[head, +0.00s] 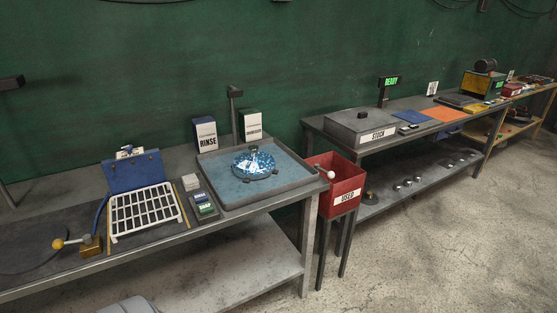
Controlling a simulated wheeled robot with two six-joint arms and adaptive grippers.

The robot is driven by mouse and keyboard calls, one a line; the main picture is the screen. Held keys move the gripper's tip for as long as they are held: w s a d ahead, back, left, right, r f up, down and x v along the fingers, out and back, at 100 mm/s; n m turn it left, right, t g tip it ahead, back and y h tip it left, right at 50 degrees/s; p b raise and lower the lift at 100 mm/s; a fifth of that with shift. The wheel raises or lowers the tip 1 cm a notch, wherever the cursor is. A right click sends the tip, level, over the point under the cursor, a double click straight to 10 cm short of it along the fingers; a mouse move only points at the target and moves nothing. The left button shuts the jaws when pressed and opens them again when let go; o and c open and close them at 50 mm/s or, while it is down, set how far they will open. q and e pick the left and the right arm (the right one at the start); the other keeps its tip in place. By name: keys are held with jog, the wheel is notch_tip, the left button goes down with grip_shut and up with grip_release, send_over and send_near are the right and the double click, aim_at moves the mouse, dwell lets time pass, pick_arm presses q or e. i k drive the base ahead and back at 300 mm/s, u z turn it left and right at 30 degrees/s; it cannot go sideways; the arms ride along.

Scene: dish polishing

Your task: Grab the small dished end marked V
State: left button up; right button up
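Several small round metal pieces (408,182) sit on the lower shelf (385,207) of the right bench, and they may be dished ends. They are too small here for me to read any mark, so I cannot tell which one bears a V. A round, domed piece with blue and white speckles (254,165) lies in the grey tray (214,199) on the left bench. No V is legible on it. Neither of my grippers is in view.
A red bin marked USED (345,197) stands between the benches. A grey STOCK box (362,128) sits on the right bench, beside blue and orange mats (445,115). A white rack (145,212) and a ball-ended lever (72,242) are at left. The concrete floor (450,250) in front is clear.

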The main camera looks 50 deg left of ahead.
aim_at(253, 165)
jog(key=z, duration=0.2)
jog(key=i, duration=1.6)
jog(key=u, duration=0.45)
jog(key=i, duration=0.95)
jog(key=u, duration=1.5)
jog(key=i, duration=0.75)
jog(key=u, duration=0.7)
